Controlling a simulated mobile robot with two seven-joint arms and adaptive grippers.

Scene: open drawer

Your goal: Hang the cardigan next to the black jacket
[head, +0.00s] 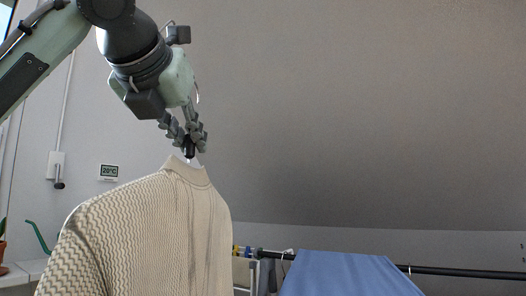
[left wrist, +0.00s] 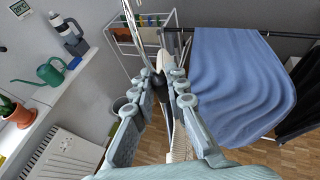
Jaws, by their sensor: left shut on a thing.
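My left gripper (head: 189,146) is shut on the hook of a hanger that carries a cream knit cardigan (head: 150,230). The cardigan hangs below the gripper at the left of the head view, its lower part cut off by the frame. In the left wrist view my fingers (left wrist: 162,85) close around the dark hanger part, with a sliver of cardigan (left wrist: 178,148) below. A black garment (left wrist: 302,108), which looks like the black jacket, hangs at the right edge of the left wrist view. My right gripper is in neither view.
A black rail (head: 460,272) runs to the right, with a blue cloth (head: 345,274) over it; the cloth also shows in the left wrist view (left wrist: 240,85). A white wire rack (left wrist: 125,42), a radiator (left wrist: 70,155) and a green watering can (left wrist: 50,72) stand left.

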